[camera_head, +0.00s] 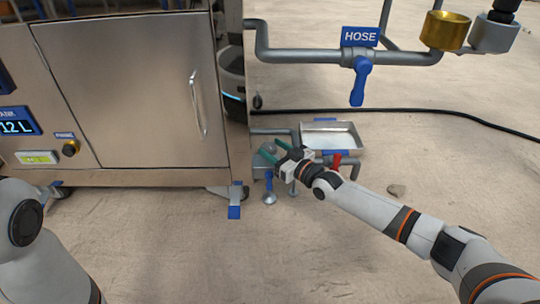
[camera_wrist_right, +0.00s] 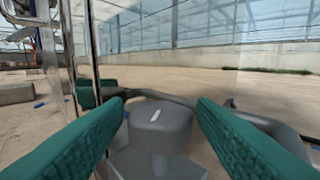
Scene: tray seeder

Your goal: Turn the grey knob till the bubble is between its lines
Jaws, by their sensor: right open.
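The grey knob (camera_wrist_right: 160,127), with a short white mark on its top, shows in the right wrist view between the green fingers of my right gripper (camera_wrist_right: 160,106). The fingers are open, with a gap on each side of the knob. In the head view my right gripper (camera_head: 272,149) is low beside the machine's right side, by the pipes. A yellow-green level window (camera_head: 37,158) is on the machine's front at left; its bubble and lines are too small to read. Only part of my left arm shows; its gripper is out of view.
The steel machine cabinet (camera_head: 130,95) stands at left. A metal tray (camera_head: 333,137) and a red handle (camera_head: 337,161) are just right of my right gripper. A blue hose valve (camera_head: 361,80) hangs above. The floor in front is mostly clear.

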